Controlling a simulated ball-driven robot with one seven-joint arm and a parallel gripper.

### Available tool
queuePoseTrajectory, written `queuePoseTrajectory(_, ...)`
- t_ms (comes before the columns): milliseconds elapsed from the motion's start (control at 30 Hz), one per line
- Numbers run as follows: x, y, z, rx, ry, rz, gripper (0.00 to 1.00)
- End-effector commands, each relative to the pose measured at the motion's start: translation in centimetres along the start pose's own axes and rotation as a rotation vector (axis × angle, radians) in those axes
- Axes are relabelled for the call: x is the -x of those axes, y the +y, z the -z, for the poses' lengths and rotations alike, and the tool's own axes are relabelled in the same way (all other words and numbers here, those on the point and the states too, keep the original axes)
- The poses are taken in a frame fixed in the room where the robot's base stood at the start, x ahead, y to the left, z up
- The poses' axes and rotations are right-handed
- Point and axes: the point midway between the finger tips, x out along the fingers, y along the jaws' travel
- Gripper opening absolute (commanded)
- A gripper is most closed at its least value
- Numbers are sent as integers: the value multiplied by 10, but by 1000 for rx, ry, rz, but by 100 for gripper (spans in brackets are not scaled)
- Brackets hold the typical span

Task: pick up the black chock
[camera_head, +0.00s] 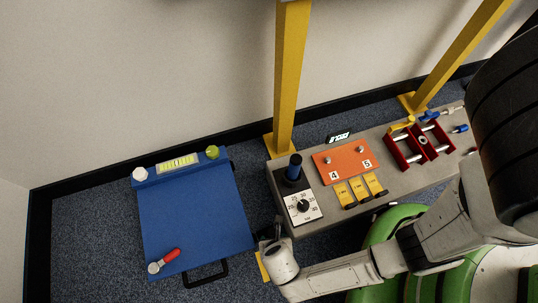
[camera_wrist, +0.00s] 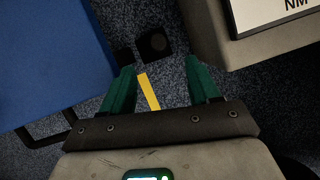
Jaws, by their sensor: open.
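A small black block with a round dark face, which looks like the black chock (camera_wrist: 154,44), lies on the dark speckled floor in the wrist view. A smaller dark piece shows just left of it; I cannot tell whether they are joined. My gripper (camera_wrist: 159,64) is open and empty, its two green fingers spread to either side below the block in the picture. A yellow strip (camera_wrist: 148,92) shows between the fingers. In the head view my gripper (camera_head: 268,240) is low in the gap between blue platform and grey bench, and I cannot make out the chock there.
The blue platform (camera_head: 195,210), with a black handle (camera_head: 206,275) and a red-handled part (camera_head: 164,261), stands left. The grey bench (camera_head: 325,220) on the right carries a dial plate (camera_head: 301,206), orange panel (camera_head: 342,160) and red frame (camera_head: 420,142). A yellow post (camera_head: 290,80) rises behind.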

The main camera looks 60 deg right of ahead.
Motion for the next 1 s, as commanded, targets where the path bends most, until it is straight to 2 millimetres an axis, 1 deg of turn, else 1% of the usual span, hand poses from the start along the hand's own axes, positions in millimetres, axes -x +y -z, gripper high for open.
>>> queuePoseTrajectory(167,-21,0,2,12,-1,-2,61)
queuePoseTrajectory(333,-48,0,3,9,-1,-1,61)
queuePoseTrajectory(400,-55,0,2,9,-1,0,61)
queuePoseTrajectory(567,-60,0,1,8,0,-2,61)
queuePoseTrajectory(633,-66,0,1,8,0,-1,61)
queuePoseTrajectory(900,-100,1,1,6,0,-1,61)
queuePoseTrajectory(1000,-108,1,0,7,0,0,61)
